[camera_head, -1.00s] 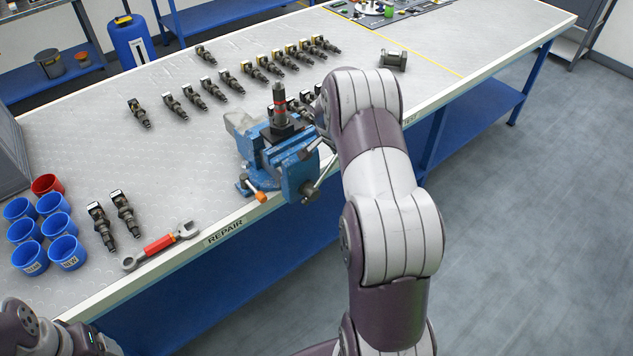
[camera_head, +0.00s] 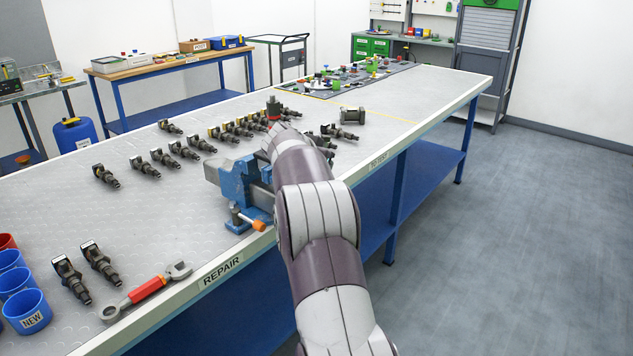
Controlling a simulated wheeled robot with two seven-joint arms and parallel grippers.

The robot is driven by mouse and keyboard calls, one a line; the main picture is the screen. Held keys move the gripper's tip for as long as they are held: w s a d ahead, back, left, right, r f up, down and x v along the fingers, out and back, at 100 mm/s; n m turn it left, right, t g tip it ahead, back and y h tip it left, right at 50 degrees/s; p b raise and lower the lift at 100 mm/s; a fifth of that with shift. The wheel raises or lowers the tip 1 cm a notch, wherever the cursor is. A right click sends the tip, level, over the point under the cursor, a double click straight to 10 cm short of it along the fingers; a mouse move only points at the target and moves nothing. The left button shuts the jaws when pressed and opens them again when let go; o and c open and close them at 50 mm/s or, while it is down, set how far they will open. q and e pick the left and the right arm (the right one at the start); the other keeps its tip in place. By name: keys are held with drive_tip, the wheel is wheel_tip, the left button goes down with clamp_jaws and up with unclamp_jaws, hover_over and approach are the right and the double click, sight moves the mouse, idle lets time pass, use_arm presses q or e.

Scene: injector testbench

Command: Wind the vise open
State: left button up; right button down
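The blue vise (camera_head: 236,180) is fixed at the front edge of the bench, and a small orange-tipped lever (camera_head: 257,224) sticks out at its base. My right arm crosses in front of the vise and hides its right side, its front and its winding handle. A dark upright part with a red band (camera_head: 273,109) shows above my arm, and its lower end is hidden. My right gripper is hidden behind my own arm, so I cannot see its fingers or any contact. My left gripper is out of the picture.
Several injectors (camera_head: 160,158) lie in a row on the bench (camera_head: 60,205). Two more lie near a red-handled wrench (camera_head: 147,290) and blue cups (camera_head: 27,311) at the lower left. A grey cylindrical part (camera_head: 352,115) lies behind my arm. The floor at right is clear.

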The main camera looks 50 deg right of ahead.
drive_tip(key=shift+a+r, duration=0.1)
idle(0.3)
drive_tip(key=c, duration=1.1)
unclamp_jaws()
drive_tip(key=shift+w, duration=0.1)
drive_tip(key=shift+a+r, duration=0.15)
drive_tip(key=shift+a, duration=0.2)
drive_tip(key=shift+b+v, duration=0.95)
drive_tip(key=shift+v, duration=5.05)
